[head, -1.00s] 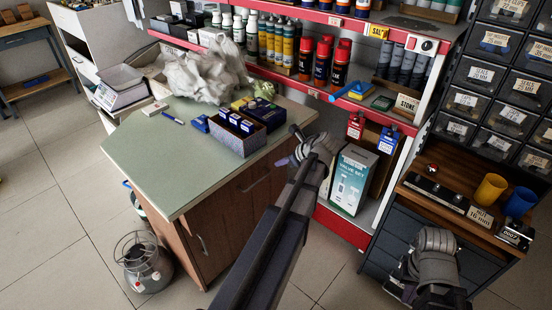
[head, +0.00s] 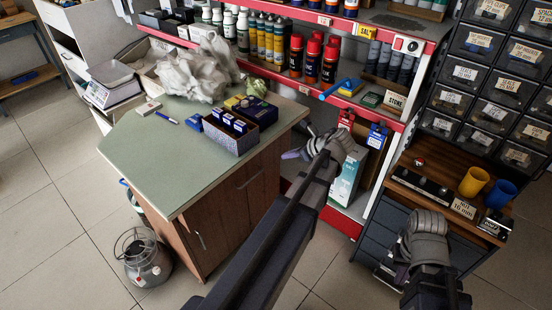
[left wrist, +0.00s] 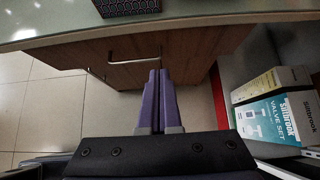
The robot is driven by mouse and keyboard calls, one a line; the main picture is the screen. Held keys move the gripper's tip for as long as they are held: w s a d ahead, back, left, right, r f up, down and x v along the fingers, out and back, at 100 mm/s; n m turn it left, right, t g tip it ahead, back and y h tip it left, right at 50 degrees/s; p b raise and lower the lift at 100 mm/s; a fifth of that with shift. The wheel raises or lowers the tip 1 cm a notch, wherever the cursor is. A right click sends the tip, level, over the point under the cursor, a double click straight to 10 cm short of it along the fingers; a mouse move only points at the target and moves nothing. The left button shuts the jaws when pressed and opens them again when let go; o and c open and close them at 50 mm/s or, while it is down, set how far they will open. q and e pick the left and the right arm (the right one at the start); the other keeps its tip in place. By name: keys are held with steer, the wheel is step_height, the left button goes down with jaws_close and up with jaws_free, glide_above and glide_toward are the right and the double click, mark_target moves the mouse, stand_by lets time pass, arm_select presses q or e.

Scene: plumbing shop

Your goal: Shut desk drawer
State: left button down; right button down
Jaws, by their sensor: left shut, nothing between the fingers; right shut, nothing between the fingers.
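The desk (head: 165,150) has a pale green top and a brown wooden body, left of centre in the head view. Its drawer front (head: 262,182), with a thin bar handle, is on the side facing my left arm. In the left wrist view, the wooden front (left wrist: 185,50) and its handle (left wrist: 132,60) lie just beyond the fingers. I cannot tell how far the drawer stands out. My left gripper (head: 290,155) is shut and empty beside the desk's right corner; its purple fingers (left wrist: 160,85) are together, not visibly touching the handle. My right gripper (head: 392,268) is shut and empty, low at right.
A red-edged shelf (head: 345,215) stands behind, with a valve set box (head: 347,178) at its bottom. A dark drawer cabinet (head: 378,225) with cups stands right, near my right gripper. A metal heater (head: 143,258) is on the floor left of the desk. Floor in front is clear.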

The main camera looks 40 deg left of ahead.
mark_target(264, 158)
arm_select(q)
step_height(264, 158, down, 9)
steer(key=d+y+b, duration=0.2)
steer(key=y+b, duration=0.6)
steer(key=b, duration=1.3)
steer(key=shift+d+r+t, duration=0.2)
steer(key=shift+d+t, duration=0.05)
steer(key=shift+t, duration=0.05)
steer(key=a, duration=0.9)
steer(key=w+a, duration=0.1)
steer(key=a, duration=0.4)
